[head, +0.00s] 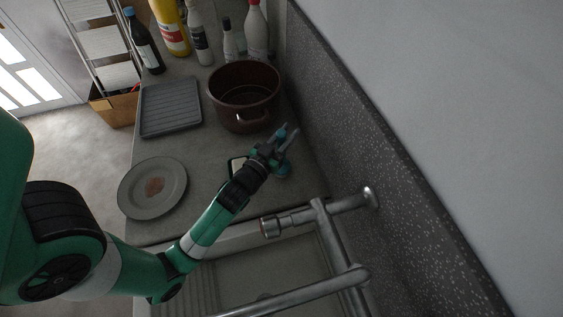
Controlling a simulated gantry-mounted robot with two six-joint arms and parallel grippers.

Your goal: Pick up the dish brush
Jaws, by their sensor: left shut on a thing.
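The dish brush (283,170) shows only as small teal-blue parts at my left gripper, close to the wall side of the counter. My left gripper (284,138) is shut on it, beside the brown pot. The gripper's fingers and wrist hide much of the brush. I cannot tell whether the brush touches the counter or is lifted. My right gripper is not in view.
The brown pot (243,113) stands just beyond the gripper. A grey plate (135,190) and a grey ridged tray (170,107) lie to the left. Several bottles stand at the back. The metal tap (335,235) and the sink (225,275) are in front.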

